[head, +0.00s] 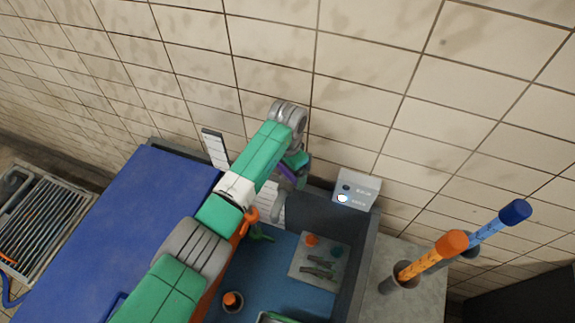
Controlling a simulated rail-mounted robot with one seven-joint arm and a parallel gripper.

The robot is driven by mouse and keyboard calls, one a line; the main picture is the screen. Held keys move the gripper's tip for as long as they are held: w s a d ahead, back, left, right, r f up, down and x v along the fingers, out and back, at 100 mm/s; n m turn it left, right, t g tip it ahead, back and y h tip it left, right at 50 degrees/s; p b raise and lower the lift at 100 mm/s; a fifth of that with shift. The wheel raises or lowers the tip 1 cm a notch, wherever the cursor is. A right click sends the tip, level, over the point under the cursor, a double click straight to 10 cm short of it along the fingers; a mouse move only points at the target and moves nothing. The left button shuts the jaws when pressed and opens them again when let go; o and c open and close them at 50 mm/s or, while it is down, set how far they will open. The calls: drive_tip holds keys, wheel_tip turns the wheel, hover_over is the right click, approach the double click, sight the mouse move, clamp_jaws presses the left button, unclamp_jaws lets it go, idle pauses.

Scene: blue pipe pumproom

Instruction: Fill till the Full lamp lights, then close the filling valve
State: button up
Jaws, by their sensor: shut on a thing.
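A grey lamp box (365,183) stands against the tiled wall at the back right of the blue-floored bay. Its upper lamp (346,187) is dark and its lower lamp (342,198) glows white. The labels beside them are too small to read surely. My green and grey arm reaches over the bay and bends down near the wall. A green end (262,235), which looks like part of my gripper, shows just above the blue floor. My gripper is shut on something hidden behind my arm. I cannot make out the filling valve; a purple piece (287,173) shows by the bend.
A grey plate (318,258) with an orange knob, a teal knob and small levers lies in the bay. An orange-topped round fitting (232,300) stands nearer. At right, orange (437,254) and blue (500,222) handles rise from holders. A blue cover (150,215) fills the left.

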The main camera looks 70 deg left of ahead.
drive_tip(key=m+p, duration=0.1)
drive_tip(key=m, duration=0.5)
drive_tip(key=shift+p, duration=0.3)
drive_tip(key=m, duration=0.6)
drive_tip(key=shift+p, duration=0.35)
drive_tip(key=o, duration=0.6)
wheel_tip(320, 180, up, 8)
drive_tip(key=shift+w+f+p, duration=0.1)
drive_tip(key=shift+p, duration=0.2)
